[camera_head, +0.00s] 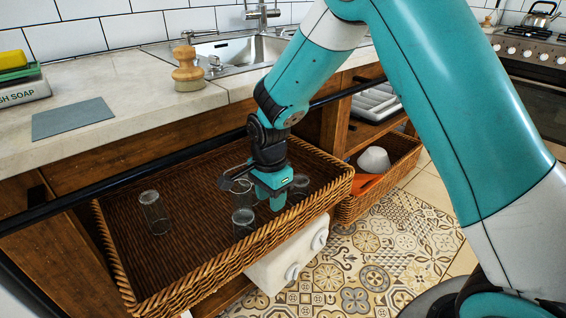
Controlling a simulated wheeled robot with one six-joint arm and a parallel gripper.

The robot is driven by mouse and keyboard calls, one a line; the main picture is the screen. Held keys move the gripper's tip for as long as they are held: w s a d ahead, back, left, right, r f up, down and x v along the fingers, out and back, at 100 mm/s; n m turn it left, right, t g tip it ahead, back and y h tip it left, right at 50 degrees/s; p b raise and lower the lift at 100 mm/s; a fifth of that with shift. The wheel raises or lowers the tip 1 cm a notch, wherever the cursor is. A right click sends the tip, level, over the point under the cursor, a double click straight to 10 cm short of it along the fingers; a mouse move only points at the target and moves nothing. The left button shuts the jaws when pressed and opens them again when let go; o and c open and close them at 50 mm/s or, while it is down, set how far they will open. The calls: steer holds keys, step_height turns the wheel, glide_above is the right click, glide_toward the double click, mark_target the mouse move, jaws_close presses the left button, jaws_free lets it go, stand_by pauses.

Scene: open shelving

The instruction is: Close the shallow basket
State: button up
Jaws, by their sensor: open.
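The shallow basket (215,272) is a wide brown wicker tray, pulled out from under the counter over the floor. Several clear glasses (154,214) stand inside it. My gripper (277,202) points down over the basket's right part, in among the glasses and close to the near wall. It looks open. Whether its fingers touch the wicker or a glass is hard to tell. The basket's far side lies in shadow under the counter.
A second wicker basket (352,209) on the right holds a white bowl (374,160) and something orange. A dark rail (130,178) runs along the counter front. A white item (292,258) with knobs is below the shallow basket. Patterned tile floor (385,262) is open in front.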

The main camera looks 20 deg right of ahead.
steer(key=s+a+r+n+y, duration=0.2)
steer(key=s+r+n, duration=0.9)
steer(key=r, duration=0.4)
steer(key=shift+s+b, duration=0.35)
steer(key=shift+s, duration=0.15)
